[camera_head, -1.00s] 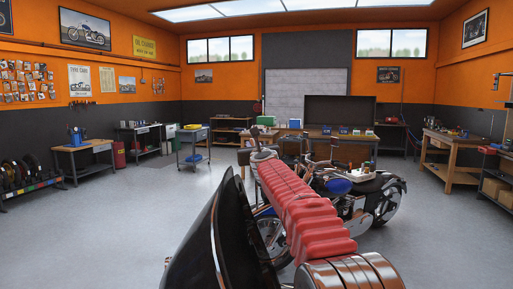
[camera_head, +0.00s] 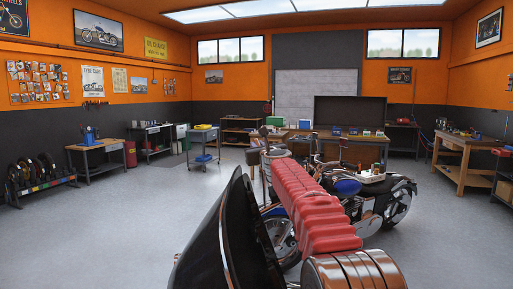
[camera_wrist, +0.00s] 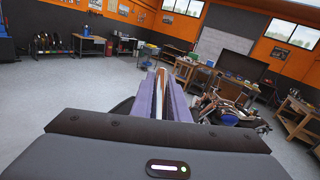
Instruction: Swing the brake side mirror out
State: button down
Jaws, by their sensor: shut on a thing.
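My gripper (camera_wrist: 165,82) is seen from behind in the wrist view, with two purple fingers close together. It is shut on a thin pale and brown piece (camera_wrist: 160,93) between them; this is probably part of the brake side mirror, but its shape is mostly hidden. A dark rounded form shows behind the fingers. The motorcycle (camera_head: 365,198) stands beyond my red arm in the head view, with a blue tank and a dark seat. It also shows right of the fingers in the wrist view (camera_wrist: 228,107). In the head view my arm hides much of its front, and the mirror cannot be made out.
Workbenches (camera_head: 463,155) stand along the right and back walls. A blue-grey cart (camera_head: 203,145) stands at the back left, and a tyre rack (camera_head: 35,178) is at the left. The grey floor (camera_head: 110,235) left of my arm is clear.

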jog(key=c, duration=1.9)
grip_release()
jog(key=shift+w+a, duration=0.1)
jog(key=shift+a, duration=0.1)
jog(key=shift+o, duration=0.9)
jog(key=shift+d, duration=0.1)
jog(key=shift+s, duration=0.25)
